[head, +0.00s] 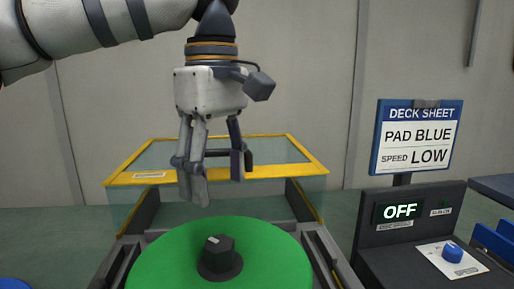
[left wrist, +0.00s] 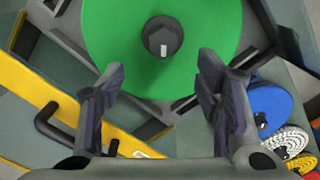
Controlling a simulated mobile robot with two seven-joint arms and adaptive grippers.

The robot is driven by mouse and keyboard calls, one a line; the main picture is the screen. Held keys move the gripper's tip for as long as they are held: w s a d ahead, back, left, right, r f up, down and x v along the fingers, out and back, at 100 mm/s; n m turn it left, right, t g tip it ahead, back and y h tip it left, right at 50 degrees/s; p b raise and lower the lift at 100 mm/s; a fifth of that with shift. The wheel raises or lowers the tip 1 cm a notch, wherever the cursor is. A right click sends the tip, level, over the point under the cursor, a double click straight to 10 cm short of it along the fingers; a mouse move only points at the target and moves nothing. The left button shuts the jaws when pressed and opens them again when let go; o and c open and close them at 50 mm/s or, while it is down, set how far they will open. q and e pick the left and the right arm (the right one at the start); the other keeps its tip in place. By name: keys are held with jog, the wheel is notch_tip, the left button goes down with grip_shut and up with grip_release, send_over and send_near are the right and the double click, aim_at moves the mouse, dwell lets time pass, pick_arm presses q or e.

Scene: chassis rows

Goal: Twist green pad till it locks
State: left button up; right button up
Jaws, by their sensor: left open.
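The green pad (head: 171,259) is a round disc on the machine deck, with a dark hub knob (head: 219,254) at its centre. A pale mark shows on top of the knob. The pad (left wrist: 115,58) and the knob (left wrist: 162,37) also show in the left wrist view. My left gripper (head: 215,188) is open and empty, pointing down above the back part of the pad, apart from the knob. In the left wrist view the open fingers (left wrist: 160,85) lie below the knob with nothing between them. My right gripper is not in view.
A yellow-framed clear guard (head: 290,170) stands behind the pad. At right is a control box (head: 420,212) reading OFF, with a blue speed knob (head: 452,252). A sign (head: 417,138) reads PAD BLUE, SPEED LOW. Blue (left wrist: 268,106) and white (left wrist: 288,140) pads lie to one side.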

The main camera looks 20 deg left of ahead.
pick_arm(q)
send_over(219, 243)
jog(key=f, duration=0.4)
jog(key=shift+s, duration=0.25)
jog(key=f, duration=0.7)
jog(key=shift+w+f, duration=0.2)
jog(key=shift+f, duration=0.15)
grip_shut()
jog(key=c, duration=1)
grip_release()
grip_shut()
jog(key=m, duration=0.5)
jog(key=shift+m, duration=0.3)
jog(key=m, duration=0.5)
jog(key=shift+o, duration=2.4)
grip_release()
jog(key=shift+m, duration=0.8)
jog(key=o, duration=0.5)
